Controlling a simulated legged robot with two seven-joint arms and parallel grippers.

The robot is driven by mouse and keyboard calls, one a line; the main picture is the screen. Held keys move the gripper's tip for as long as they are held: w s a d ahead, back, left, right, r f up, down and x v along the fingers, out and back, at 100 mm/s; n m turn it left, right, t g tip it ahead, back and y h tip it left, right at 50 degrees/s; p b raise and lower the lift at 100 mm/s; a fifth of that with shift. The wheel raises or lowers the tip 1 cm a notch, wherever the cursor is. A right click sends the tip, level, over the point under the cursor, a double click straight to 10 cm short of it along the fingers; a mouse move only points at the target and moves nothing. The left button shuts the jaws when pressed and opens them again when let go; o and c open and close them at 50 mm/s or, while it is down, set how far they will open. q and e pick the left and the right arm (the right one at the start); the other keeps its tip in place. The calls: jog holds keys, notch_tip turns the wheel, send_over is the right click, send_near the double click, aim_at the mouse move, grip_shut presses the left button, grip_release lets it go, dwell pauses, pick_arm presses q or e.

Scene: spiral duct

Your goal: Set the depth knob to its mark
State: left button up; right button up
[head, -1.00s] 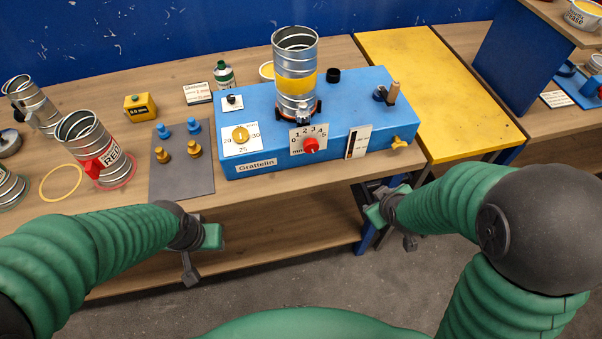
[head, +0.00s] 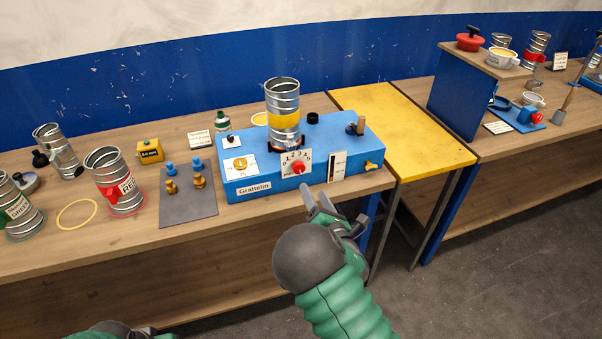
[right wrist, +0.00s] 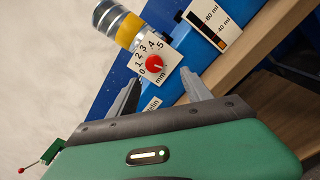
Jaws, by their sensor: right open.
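The depth knob (head: 298,168) is a small red knob on a white dial plate (head: 289,158) numbered 0 to 5 in mm, on the front of the blue Grattelin box (head: 240,194). The knob shows clearly in the right wrist view (right wrist: 155,63); which number it points at is too small to tell. My right gripper (head: 315,193) is open and empty, in front of and just below the knob. In the right wrist view its fingers (right wrist: 162,82) are spread, with the knob beyond the tips and apart from them. Of my left arm only the wrist shows at the bottom edge.
A metal duct with a yellow band (head: 284,122) stands on the box behind the dial. A black-and-white gauge card (head: 337,167) is right of the knob, a yellow knob (head: 372,166) further right. A brass dial (head: 240,163) is left. A grey mat (head: 188,207) holds pegs.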

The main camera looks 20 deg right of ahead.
aim_at(299, 170)
jog(key=w, duration=0.3)
jog(key=w+a, duration=0.1)
jog(key=w, duration=0.2)
jog(key=w+a+p, duration=0.1)
jog(key=w, duration=0.3)
jog(key=shift+r, duration=0.3)
jog(key=shift+d, duration=0.2)
jog(key=shift+s+d, duration=0.1)
jog(key=shift+d, duration=0.3)
jog(key=shift+c, duration=0.8)
jog(key=shift+a, duration=0.45)
jog(key=c, duration=1)
jog(key=shift+d+f, duration=0.1)
jog(key=shift+d, duration=0.05)
grip_shut()
